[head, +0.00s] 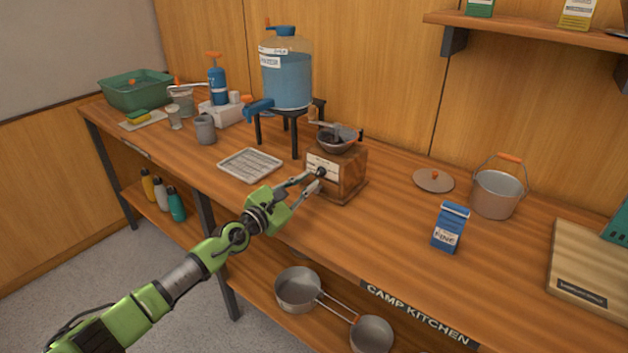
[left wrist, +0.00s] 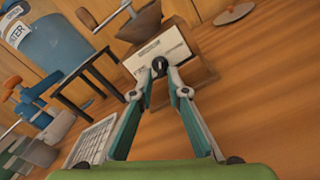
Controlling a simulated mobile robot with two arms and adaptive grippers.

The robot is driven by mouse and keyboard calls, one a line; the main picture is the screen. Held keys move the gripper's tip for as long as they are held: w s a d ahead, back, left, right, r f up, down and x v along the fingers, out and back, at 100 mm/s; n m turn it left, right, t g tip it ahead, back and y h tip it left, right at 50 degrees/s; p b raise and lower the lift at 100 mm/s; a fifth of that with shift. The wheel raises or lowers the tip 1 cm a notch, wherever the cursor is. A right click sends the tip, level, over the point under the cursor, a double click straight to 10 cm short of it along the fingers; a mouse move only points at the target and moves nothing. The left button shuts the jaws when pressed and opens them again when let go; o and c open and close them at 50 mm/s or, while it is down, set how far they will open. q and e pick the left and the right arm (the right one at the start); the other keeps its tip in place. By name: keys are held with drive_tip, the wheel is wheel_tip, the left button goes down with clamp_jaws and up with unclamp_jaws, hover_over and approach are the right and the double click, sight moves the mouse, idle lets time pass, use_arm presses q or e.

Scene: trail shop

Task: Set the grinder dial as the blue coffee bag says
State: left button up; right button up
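The grinder (head: 340,172) is a wooden box with a metal hopper on top and a pale dial plate (head: 323,167) on its front. Its dial is a small dark knob (head: 321,172), which also shows in the left wrist view (left wrist: 160,66). My left gripper (head: 317,178) is at the front of the grinder, with its fingertips closed in on both sides of the knob. The plate's markings are too small to read. The blue coffee bag (head: 450,229) stands upright on the counter, right of the grinder; its white label seems to read "FINE". My right gripper is not in view.
A water jug (head: 286,75) on a black stand and a drying rack (head: 250,165) are left of the grinder. A lid (head: 433,181), a pot (head: 498,193) and a cutting board (head: 590,270) are to the right. Pans (head: 298,288) sit on the lower shelf.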

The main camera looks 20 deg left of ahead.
sight(318, 174)
use_arm(q)
drive_tip(key=shift+b+x, duration=0.6)
drive_tip(key=shift+x, duration=1.25)
drive_tip(key=shift+c, duration=0.3)
clamp_jaws()
